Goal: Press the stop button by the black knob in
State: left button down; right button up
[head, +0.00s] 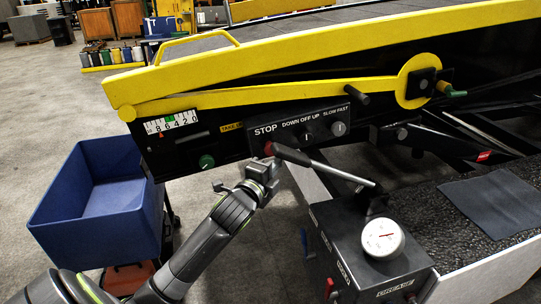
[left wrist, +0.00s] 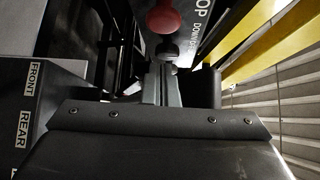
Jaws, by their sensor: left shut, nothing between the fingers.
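The red stop button (head: 268,148) sits on the black panel under the word STOP. It also shows in the left wrist view (left wrist: 163,20), at the top. A dark round knob (left wrist: 168,49) shows just below the red button there, in line with my fingertips. In the head view, my left gripper (head: 264,168) is just below the red button, with its fingers together and empty. In the left wrist view the closed fingers (left wrist: 161,78) point at the knob; I cannot tell whether they touch it. My right gripper is not in view.
Two selector knobs (head: 338,129) are on the panel. A blue bin (head: 100,195) stands at left. The yellow rail (head: 290,45) runs above.

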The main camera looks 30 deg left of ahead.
aim_at(269, 154)
pick_arm(q)
jog(key=shift+w+a+p, duration=0.5)
jog(key=shift+w+a, duration=0.85)
jog(key=shift+a, duration=0.2)
jog(key=shift+w+a+r, duration=0.1)
jog(key=shift+w+a, duration=0.5)
jog(key=shift+a, duration=0.15)
jog(key=shift+d, duration=0.1)
